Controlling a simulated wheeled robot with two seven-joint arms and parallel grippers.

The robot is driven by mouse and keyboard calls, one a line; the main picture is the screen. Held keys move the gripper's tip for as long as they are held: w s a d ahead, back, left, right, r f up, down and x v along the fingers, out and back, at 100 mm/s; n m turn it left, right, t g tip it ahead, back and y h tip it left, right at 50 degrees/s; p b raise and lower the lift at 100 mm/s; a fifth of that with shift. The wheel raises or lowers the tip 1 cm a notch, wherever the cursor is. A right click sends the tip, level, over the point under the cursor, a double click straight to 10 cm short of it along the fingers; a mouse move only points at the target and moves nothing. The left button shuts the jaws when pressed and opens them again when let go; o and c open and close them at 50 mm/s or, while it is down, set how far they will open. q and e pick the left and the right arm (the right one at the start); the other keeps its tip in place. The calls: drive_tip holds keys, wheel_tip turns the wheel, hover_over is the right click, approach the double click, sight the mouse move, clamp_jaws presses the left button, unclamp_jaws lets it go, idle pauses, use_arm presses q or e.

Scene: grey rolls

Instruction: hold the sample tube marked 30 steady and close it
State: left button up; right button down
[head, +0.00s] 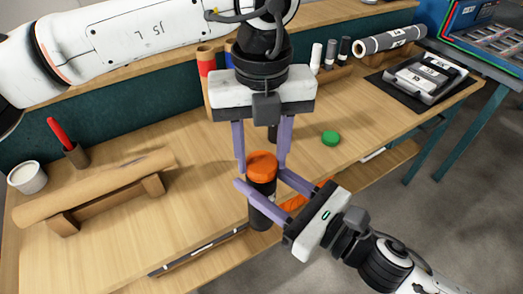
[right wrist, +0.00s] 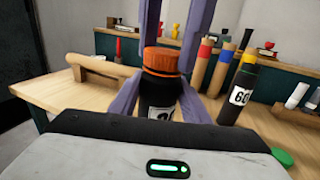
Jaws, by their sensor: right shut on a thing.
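The sample tube (head: 262,190) is dark and upright near the table's front edge, with an orange cap (head: 262,165) on top. In the right wrist view the tube's white label (right wrist: 166,113) is partly cut off, so its number cannot be read in full. My right gripper (head: 256,196) is shut on the tube's body below the cap. My left gripper (head: 262,166) points down from above, its fingers apart at either side of the cap; contact cannot be made out. The right wrist view also shows the orange cap (right wrist: 161,61). Whether the cap is seated is unclear.
A black tube marked 60 (right wrist: 238,95) stands behind, to the right in the right wrist view. A loose green cap (head: 330,138) lies on the table. A brown roll on a stand (head: 95,188) is at left, a white cup (head: 27,177) beyond it. Table (head: 205,205) is clear between.

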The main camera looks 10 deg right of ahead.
use_arm(q)
drive_tip(key=m, duration=0.4)
drive_tip(key=shift+m, duration=0.3)
drive_tip(key=shift+c, duration=0.4)
drive_tip(key=m, duration=1.2)
drive_tip(key=shift+m, duration=0.4)
drive_tip(key=m, duration=0.5)
drive_tip(key=o, duration=1.2)
wheel_tip(320, 180, up, 12)
